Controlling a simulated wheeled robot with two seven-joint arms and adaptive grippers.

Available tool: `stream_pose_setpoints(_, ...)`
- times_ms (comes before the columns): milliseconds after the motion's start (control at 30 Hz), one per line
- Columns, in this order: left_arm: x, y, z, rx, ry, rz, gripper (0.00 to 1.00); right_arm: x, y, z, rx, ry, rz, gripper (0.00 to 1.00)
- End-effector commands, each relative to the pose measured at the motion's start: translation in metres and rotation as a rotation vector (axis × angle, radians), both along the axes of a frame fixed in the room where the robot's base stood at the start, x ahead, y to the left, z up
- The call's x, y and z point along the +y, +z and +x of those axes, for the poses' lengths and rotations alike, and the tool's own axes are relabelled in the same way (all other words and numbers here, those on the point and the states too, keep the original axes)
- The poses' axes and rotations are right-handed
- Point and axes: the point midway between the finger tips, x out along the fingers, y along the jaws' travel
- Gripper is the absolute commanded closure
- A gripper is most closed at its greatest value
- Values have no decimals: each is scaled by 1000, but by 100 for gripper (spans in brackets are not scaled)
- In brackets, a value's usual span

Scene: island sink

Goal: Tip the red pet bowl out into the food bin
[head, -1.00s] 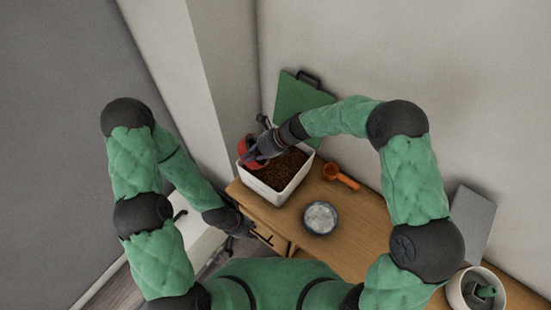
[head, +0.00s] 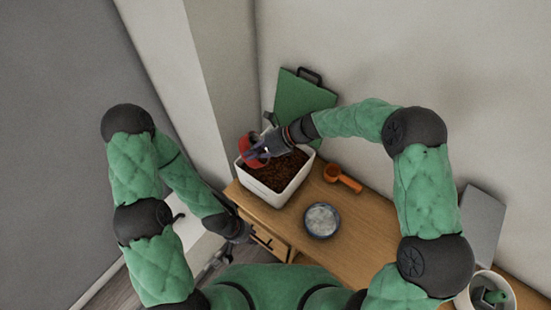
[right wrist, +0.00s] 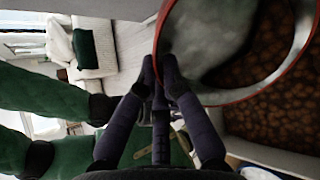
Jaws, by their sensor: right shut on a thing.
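The red pet bowl (head: 248,146) is tilted over the left back part of the white food bin (head: 247,181). Brown kibble (head: 283,171) lies in the bin. My right gripper (head: 259,152) is shut on the bowl's rim. In the right wrist view, my fingers (right wrist: 158,75) pinch the red rim, and the bowl's grey inside (right wrist: 215,40) shows no clear heap of food. The kibble shows below the bowl there (right wrist: 275,125).
A blue-rimmed bowl (head: 321,220) with pale contents and an orange scoop (head: 343,178) sit on the wooden counter (head: 365,225) right of the bin. A green board with a handle (head: 300,98) leans behind it. A white pot (head: 464,298) stands at the far right.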

Motion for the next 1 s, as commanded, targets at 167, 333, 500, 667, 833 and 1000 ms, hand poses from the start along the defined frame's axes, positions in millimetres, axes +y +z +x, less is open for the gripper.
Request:
stream_pose_setpoints(167, 0, -8, 0, 0, 0, 0, 68, -3, 0, 1, 3, -2, 23, 100)
stream_pose_setpoints(333, 0, -15, 0, 0, 0, 0, 68, -5, 2, 2, 6, -1, 46, 100)
stream_pose_setpoints(500, 0, -21, 0, 0, 0, 0, 68, -7, 3, 2, 9, -1, 69, 100)
stream_pose_setpoints(667, 0, -27, 0, 0, 0, 0, 68, -9, 5, 2, 12, 0, 90, 100)
stream_pose_setpoints(833, 0, -33, 0, 0, 0, 0, 68, -12, 5, 3, 16, -1, 114, 100)
stream_pose_setpoints(1000, 0, -40, 0, 0, 0, 0, 68, -14, 6, 3, 20, -1, 136, 100)
